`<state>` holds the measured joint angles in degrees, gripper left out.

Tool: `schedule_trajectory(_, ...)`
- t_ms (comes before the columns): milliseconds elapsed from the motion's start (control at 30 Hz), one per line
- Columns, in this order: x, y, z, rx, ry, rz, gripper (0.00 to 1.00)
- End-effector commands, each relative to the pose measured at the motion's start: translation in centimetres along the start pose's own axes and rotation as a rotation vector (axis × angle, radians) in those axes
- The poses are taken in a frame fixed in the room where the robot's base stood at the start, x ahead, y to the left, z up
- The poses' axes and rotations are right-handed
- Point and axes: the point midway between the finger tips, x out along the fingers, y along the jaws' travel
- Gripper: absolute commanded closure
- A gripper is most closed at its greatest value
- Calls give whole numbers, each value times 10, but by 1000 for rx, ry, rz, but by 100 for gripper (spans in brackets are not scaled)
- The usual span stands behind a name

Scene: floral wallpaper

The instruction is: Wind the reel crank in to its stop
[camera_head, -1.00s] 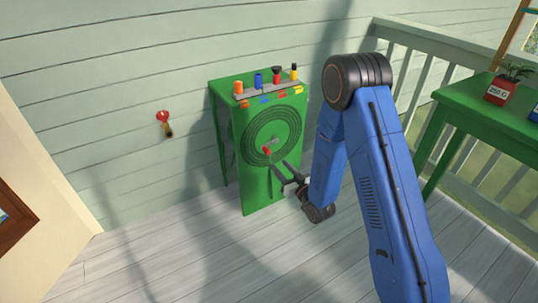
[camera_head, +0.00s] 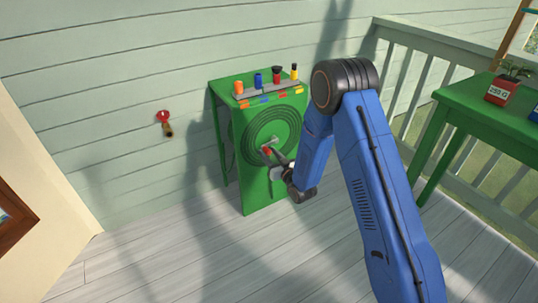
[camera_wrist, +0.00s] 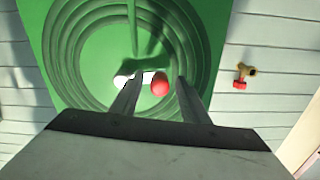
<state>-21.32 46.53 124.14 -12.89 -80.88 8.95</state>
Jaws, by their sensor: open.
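A green cabinet carries a round reel (camera_head: 262,128) with concentric rings on its front. A crank with a red knob (camera_head: 267,151) sits near the reel's centre. In the wrist view the red knob (camera_wrist: 160,84) shows beside a short pale crank part (camera_wrist: 148,77). My gripper (camera_head: 276,159) is at the reel's front, close to the knob. In the wrist view my gripper (camera_wrist: 159,77) is open, its two fingers on either side of the red knob in the picture. I cannot tell whether either finger touches it. The left finger partly hides the pale part.
Several coloured pegs (camera_head: 258,80) stand on the cabinet (camera_head: 262,195) top. A red and brass tap (camera_head: 165,122) is on the wall to the left. A green table (camera_head: 470,105) with a potted plant (camera_head: 503,88) and a railing stand at right. The floor in front is clear.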

Motion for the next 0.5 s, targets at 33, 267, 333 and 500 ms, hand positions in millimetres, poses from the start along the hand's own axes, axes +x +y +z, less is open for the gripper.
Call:
schedule_trajectory(33, 0, 0, 0, 0, 0, 0, 59)
schedule_trajectory(267, 0, 0, 0, 0, 0, 0, 100)
schedule_trajectory(333, 0, 0, 0, 0, 0, 0, 100)
schedule_trajectory(500, 0, 0, -1, 15, 1, 0, 100)
